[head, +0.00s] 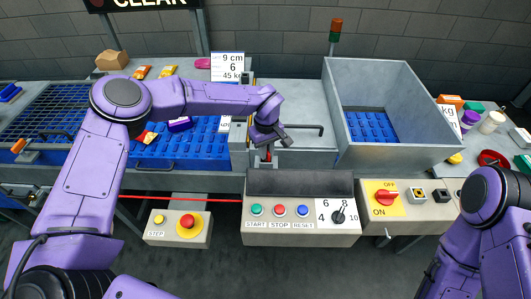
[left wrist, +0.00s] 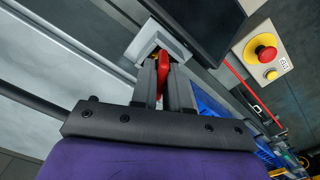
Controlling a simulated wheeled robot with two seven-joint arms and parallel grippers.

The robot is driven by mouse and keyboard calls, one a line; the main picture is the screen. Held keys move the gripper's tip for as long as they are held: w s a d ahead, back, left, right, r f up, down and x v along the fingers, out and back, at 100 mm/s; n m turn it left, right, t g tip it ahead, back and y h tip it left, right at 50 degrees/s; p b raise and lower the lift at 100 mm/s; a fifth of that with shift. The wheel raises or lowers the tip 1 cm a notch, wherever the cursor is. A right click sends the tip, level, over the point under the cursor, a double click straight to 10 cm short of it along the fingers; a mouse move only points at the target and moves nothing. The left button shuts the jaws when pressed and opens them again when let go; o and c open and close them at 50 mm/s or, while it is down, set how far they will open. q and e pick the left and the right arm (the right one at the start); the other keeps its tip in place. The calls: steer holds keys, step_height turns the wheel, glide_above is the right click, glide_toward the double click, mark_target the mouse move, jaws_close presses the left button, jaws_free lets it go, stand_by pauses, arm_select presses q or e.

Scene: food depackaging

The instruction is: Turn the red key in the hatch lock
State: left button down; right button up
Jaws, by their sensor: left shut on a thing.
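The red key (left wrist: 162,68) shows in the left wrist view between the fingers of my left gripper (left wrist: 164,85), at a light grey lock housing (left wrist: 150,40). The gripper is shut on the key. In the head view a small red part of the key (head: 268,156) shows below my left gripper (head: 267,150), in front of the grey hatch and above the control panel. The key's tip and the lock slot are hidden. My right arm is at the lower right of the head view, and its gripper is out of view.
The control panel (head: 300,231) with START, STOP and RESET buttons stands just below the key. A STEP box (head: 178,228) with a red button is to its left. A red switch box (head: 385,198) is to its right. A grey bin (head: 395,90) stands behind, and a blue conveyor is at left.

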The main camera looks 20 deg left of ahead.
arm_select(q)
steer(key=shift+m, duration=3.7)
steer(key=c, duration=1.2)
jaws_free()
steer(key=shift+c, duration=0.2)
steer(key=shift+r, duration=3.5)
